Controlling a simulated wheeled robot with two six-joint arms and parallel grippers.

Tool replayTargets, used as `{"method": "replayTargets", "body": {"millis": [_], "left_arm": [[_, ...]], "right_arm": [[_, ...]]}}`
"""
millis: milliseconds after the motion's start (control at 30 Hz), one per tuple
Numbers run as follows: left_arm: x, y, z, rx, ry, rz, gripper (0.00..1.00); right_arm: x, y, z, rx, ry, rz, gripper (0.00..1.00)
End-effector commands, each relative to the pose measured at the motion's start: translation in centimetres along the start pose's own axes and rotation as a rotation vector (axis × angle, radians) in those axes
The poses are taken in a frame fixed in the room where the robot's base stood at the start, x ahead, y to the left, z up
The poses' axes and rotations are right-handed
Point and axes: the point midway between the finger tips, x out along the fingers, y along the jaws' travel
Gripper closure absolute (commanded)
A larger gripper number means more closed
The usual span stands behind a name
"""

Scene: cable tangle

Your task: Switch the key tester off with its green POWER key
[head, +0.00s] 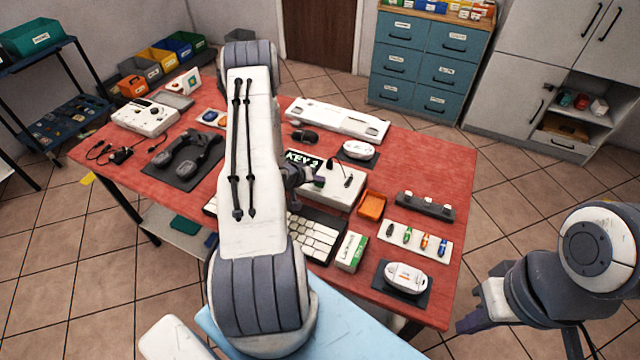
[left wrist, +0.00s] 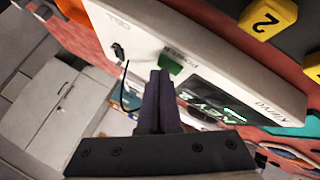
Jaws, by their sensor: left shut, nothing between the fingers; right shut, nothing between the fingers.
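The key tester is a white box (head: 342,183) near the middle of the red table, and it fills the top of the left wrist view (left wrist: 215,52). Its dark screen (left wrist: 215,103) is lit and reads KEY 2, also in the head view (head: 303,158). The green POWER key (left wrist: 171,63) is on its face, beside the screen. My left gripper (left wrist: 159,75) is shut and empty, its tips right beside the green key; I cannot tell whether they touch it. My right gripper (head: 470,322) is shut and empty, off the table at the right.
A black cable (left wrist: 124,80) stands out of the tester. A white keyboard (head: 315,240), an orange tray (head: 371,205) and a green-white box (head: 352,250) surround the tester. My left arm hides part of the table.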

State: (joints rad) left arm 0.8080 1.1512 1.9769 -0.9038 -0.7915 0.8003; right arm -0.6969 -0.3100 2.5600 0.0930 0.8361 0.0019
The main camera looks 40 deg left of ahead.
Motion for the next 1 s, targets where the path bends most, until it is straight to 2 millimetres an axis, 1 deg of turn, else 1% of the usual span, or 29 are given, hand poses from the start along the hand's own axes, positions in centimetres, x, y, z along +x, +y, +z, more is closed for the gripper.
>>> {"method": "replayTargets", "body": {"millis": [300,667,1000], "left_arm": [[0.1,-0.1,0.1,0.0,0.0,0.0,1.0],[-1.1,0.8,-0.8,0.0,0.0,0.0,1.0],[-1.1,0.8,-0.8,0.0,0.0,0.0,1.0]], "right_arm": [[0.1,0.0,0.0,0.0,0.0,0.0,1.0],[-1.5,-0.1,-0.1,0.0,0.0,0.0,1.0],[-1.5,-0.1,-0.1,0.0,0.0,0.0,1.0]]}}
